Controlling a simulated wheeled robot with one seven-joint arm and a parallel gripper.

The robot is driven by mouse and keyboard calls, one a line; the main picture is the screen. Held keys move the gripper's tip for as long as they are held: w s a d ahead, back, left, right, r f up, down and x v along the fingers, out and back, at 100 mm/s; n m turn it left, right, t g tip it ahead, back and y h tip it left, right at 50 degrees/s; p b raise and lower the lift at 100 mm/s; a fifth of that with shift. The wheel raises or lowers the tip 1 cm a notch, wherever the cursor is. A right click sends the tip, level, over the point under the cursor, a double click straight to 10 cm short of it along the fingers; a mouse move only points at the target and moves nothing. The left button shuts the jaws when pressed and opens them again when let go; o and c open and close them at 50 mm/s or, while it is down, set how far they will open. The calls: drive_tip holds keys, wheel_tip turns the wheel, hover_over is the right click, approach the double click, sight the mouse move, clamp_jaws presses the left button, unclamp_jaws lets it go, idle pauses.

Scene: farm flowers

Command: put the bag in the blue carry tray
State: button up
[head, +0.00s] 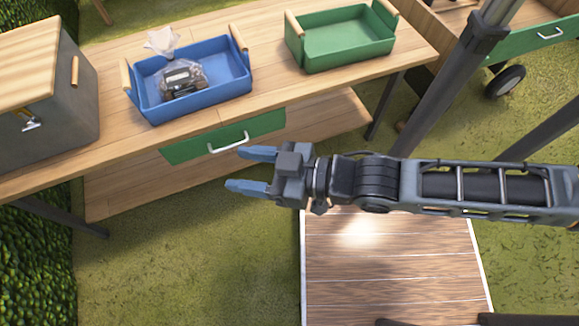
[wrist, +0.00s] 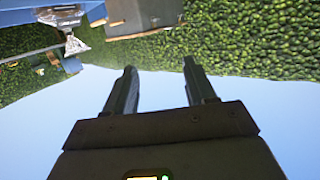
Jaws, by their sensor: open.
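The clear bag (head: 182,80), with dark contents and a pale gathered top, sits inside the blue carry tray (head: 228,93), toward its left side. The tray has wooden handles at both ends and stands on the wooden table. My gripper (head: 242,170) is open and empty, in front of the table and apart from the tray and bag. In the wrist view, my gripper's fingers (wrist: 160,85) are spread with nothing between them. The bag's pale top (wrist: 75,46) and part of the blue tray (wrist: 96,12) show upside down at the top left there.
A green carry tray (head: 345,45) stands on the table right of the blue one. A grey box with a wooden lid (head: 50,95) stands at the left. A green drawer (head: 225,138) is under the tabletop. Grass (head: 180,265) lies open in front.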

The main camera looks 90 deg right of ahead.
drive_tip(key=s+a+r+n+y, duration=0.2)
drive_tip(key=s+a+r+y, duration=0.1)
drive_tip(key=s+r, duration=0.4)
drive_tip(key=shift+a, duration=0.6)
